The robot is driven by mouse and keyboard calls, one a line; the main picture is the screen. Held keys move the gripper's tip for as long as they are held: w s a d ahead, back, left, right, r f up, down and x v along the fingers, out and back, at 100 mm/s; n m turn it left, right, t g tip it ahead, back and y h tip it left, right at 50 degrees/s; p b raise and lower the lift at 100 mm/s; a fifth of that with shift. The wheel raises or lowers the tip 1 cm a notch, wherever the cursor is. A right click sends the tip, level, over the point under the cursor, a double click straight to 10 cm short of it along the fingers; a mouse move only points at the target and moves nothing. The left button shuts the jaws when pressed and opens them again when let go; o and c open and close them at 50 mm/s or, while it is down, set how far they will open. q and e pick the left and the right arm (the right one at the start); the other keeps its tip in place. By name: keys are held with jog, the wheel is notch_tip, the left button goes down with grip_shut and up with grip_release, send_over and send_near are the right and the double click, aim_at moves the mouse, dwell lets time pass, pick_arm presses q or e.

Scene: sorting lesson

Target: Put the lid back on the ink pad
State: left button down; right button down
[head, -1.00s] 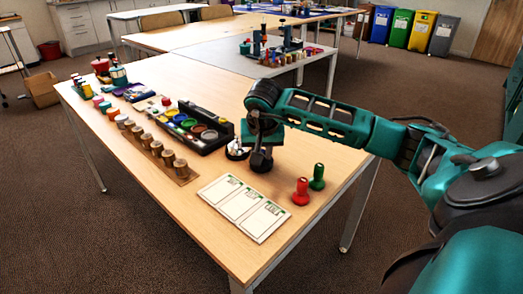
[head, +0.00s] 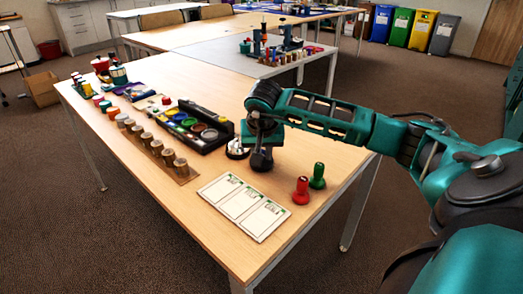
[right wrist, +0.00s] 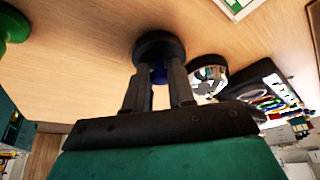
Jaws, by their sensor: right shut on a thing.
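My right gripper (head: 262,143) reaches down over the right part of the near table. It is shut on a dark round piece (right wrist: 157,47) with a blue knob, which looks like the lid; its dark round base also shows in the head view (head: 261,161). I cannot tell whether it touches the table. Right beside it stands a small round black-rimmed thing with a shiny pale top (right wrist: 208,76), also in the head view (head: 237,149). I cannot tell for certain whether this is the ink pad. My left gripper is not in view.
A dark tray (head: 222,141) with coloured round pads lies left of the gripper. A white three-panel card (head: 243,207) lies in front. A red stamp (head: 301,191) and a green stamp (head: 318,176) stand to the right. A row of wooden pieces (head: 155,149) stands at the left.

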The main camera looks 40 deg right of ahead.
jog(key=c, duration=0.9)
grip_release()
jog(key=o, duration=0.5)
jog(key=shift+r, duration=0.1)
jog(key=shift+r+p, duration=2.8)
jog(key=shift+r, duration=0.6)
jog(key=shift+c, duration=0.4)
jog(key=c, duration=1.2)
grip_shut()
